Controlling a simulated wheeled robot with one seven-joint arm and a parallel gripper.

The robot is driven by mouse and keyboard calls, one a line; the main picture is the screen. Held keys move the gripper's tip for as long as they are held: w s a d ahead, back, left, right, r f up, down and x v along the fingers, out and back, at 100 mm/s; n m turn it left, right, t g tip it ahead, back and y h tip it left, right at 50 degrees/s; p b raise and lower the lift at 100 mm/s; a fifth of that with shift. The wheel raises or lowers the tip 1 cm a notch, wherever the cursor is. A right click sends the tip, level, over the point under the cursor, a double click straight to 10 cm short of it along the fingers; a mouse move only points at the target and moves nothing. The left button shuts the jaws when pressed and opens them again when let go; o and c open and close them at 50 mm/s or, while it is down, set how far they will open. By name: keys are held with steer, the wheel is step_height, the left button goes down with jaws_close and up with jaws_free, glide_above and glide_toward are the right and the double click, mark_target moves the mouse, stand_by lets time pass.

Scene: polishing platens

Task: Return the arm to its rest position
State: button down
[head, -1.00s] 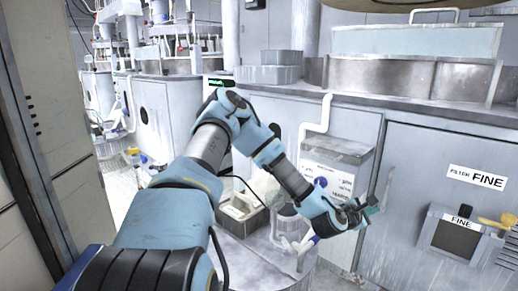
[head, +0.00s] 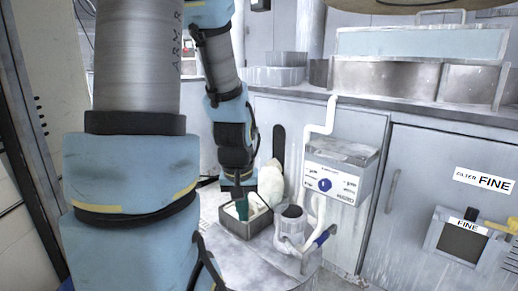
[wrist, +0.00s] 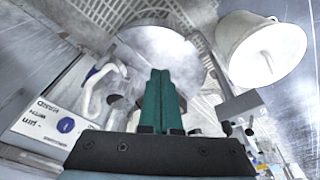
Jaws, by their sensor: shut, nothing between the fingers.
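My gripper (head: 242,210) points down in the head view, in front of or over a dark square tray (head: 262,228) on a round grey stand. I cannot tell whether the tips touch anything in the tray. In the wrist view my gripper's two green fingers (wrist: 161,80) are pressed together with nothing between them. My arm runs up the left side of the head view and bends down to the gripper.
A pipe fitting with a blue handle (head: 322,238) stands right of the tray. A white control box (head: 340,170) hangs on the cabinet. A pale rounded thing (head: 268,178) is behind the tray. The cabinet door labelled FINE (head: 420,190) is at right.

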steer(key=a+p+v, duration=0.2)
steer(key=p+v, duration=1.6)
steer(key=v, duration=0.2)
steer(key=shift+w+r+m+g, duration=0.25)
steer(key=shift+w+m+g, duration=0.1)
steer(key=shift+m+g, duration=0.05)
